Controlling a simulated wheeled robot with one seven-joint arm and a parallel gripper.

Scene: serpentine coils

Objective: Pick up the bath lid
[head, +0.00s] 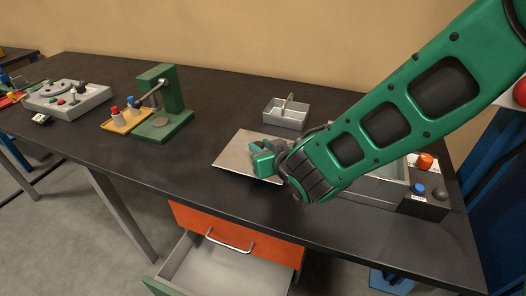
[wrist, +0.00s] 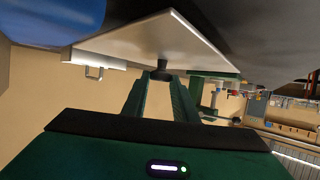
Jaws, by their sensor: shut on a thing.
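The bath lid (head: 236,150) is a flat, light metal plate. It is tilted over the black table in the head view and fills the upper middle of the wrist view (wrist: 150,43). My gripper (head: 265,161) is shut on the lid's small dark knob (wrist: 162,66); both fingers meet at it in the wrist view. The lid looks lifted clear of the table. The bath (head: 376,190) is a grey metal basin at the right, partly hidden behind my green arm.
The bath's dark panel carries an orange knob (head: 424,162) and a blue knob (head: 418,189). A green stand (head: 172,105) is further left. A drawer (head: 212,268) stands open below the table front.

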